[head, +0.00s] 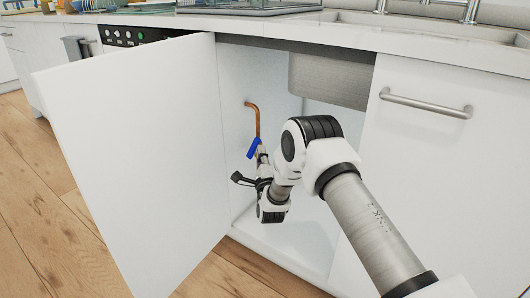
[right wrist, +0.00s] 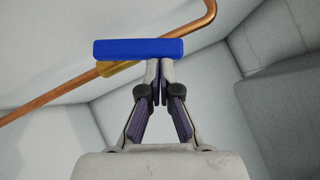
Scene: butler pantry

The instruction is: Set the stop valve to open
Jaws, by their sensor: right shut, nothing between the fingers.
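The stop valve has a blue lever handle (head: 254,148) on a copper pipe (head: 253,105) inside the open cabinet. In the head view the pipe runs down and the handle slants at an angle to it. In the right wrist view the blue handle (right wrist: 125,49) lies level across the picture, while the copper pipe (right wrist: 55,98) runs diagonally behind it, with a brass valve body (right wrist: 120,68) partly hidden. My right gripper (right wrist: 159,66) is shut and empty, its fingertips at the handle's lower edge, right of its middle. I cannot tell whether they touch. My left gripper is not in view.
The cabinet door (head: 140,150) stands open on the left. A grey sink basin (head: 328,78) hangs above the cabinet space. A closed door with a bar handle (head: 425,103) is to the right. The counter (head: 290,30) overhangs the opening.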

